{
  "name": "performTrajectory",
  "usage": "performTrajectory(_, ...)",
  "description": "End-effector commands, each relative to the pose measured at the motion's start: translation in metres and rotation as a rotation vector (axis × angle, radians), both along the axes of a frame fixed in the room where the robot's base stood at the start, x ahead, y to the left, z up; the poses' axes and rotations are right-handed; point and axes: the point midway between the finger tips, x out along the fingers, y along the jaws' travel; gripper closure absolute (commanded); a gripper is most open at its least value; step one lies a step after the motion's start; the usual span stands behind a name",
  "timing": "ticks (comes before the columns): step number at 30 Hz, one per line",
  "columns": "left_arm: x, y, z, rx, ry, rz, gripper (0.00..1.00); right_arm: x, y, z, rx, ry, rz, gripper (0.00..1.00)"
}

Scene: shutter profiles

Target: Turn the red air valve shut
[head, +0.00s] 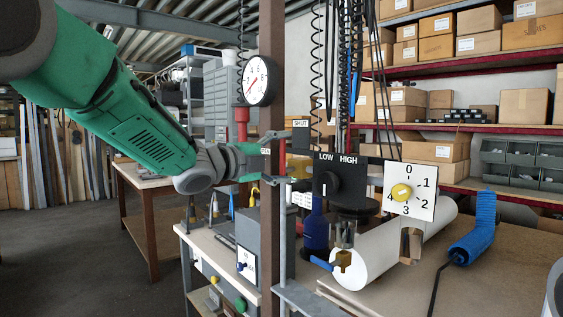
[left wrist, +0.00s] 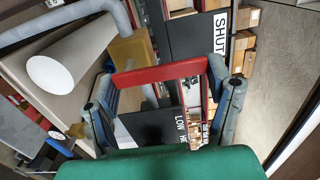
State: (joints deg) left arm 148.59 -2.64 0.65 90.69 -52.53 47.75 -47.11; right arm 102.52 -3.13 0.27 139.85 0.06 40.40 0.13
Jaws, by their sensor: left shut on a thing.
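The red air valve handle (head: 282,157) shows beside the brown post in the head view. In the left wrist view the red handle (left wrist: 160,75) spans between my fingers, in front of a brass valve body (left wrist: 132,52) on a grey pipe. A small OPEN label (head: 265,151) is at the gripper. My right gripper is out of view.
A pressure gauge (head: 257,81) is mounted on the brown post (head: 271,230).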

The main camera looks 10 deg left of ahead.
Motion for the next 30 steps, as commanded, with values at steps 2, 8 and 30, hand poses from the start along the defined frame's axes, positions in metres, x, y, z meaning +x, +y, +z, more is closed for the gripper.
performTrajectory(2, 0.000, -0.001, -0.001, 0.005, 0.000, -0.002, 0.78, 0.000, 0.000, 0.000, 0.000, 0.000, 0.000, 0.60)
performTrajectory(8, 0.000, -0.001, -0.002, 0.006, 0.001, -0.002, 0.78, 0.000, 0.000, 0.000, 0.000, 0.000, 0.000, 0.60)
performTrajectory(30, -0.049, 0.037, -0.001, 0.002, 0.002, 0.001, 0.04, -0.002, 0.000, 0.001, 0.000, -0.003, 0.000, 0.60)
